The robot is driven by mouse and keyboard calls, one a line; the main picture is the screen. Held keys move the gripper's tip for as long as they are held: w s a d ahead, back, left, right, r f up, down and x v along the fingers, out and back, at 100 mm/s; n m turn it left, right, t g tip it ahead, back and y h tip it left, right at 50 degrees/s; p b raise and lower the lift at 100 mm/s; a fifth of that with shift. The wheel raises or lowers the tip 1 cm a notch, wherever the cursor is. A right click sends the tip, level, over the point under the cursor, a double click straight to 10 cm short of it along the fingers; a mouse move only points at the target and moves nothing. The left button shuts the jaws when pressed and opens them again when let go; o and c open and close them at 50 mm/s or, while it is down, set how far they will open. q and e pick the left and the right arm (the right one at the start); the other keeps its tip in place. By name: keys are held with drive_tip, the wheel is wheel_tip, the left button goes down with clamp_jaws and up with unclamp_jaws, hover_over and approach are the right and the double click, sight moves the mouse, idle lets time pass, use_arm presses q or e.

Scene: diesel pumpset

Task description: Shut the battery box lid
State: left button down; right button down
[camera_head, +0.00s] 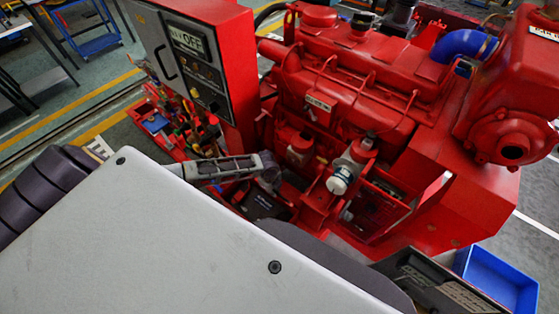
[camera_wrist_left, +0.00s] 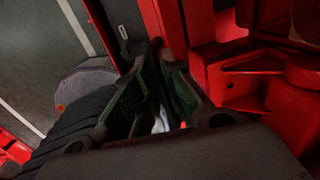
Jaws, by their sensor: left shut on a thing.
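My left gripper (camera_head: 268,170) reaches in from the left in the head view, in front of the red engine and beside a dark box (camera_head: 262,203) low at the engine's near side, which looks like the battery box. In the left wrist view the left gripper (camera_wrist_left: 160,105) has its dark fingers closed around a thin dark edge, which looks like the battery box lid (camera_wrist_left: 155,48). The lid's angle and hinge are hard to make out in the shadow. My right gripper (camera_head: 440,285) shows only in part at the lower right; its fingertips are not clear.
The red engine (camera_head: 350,90) fills the back, with a blue hose (camera_head: 462,45). A control cabinet (camera_head: 190,60) stands at left, beside a red tray of tools (camera_head: 165,125). A blue bin (camera_head: 500,280) is at lower right. My grey arm cover hides the near area.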

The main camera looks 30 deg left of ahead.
use_arm(q)
drive_tip(key=shift+s+a, duration=0.1)
drive_tip(key=shift+a, duration=0.2)
use_arm(e)
drive_tip(key=shift+a+r, duration=0.1)
drive_tip(key=shift+a, duration=0.1)
use_arm(q)
drive_tip(key=shift+a, duration=0.1)
use_arm(e)
drive_tip(key=shift+a, duration=0.75)
drive_tip(key=shift+d, duration=0.1)
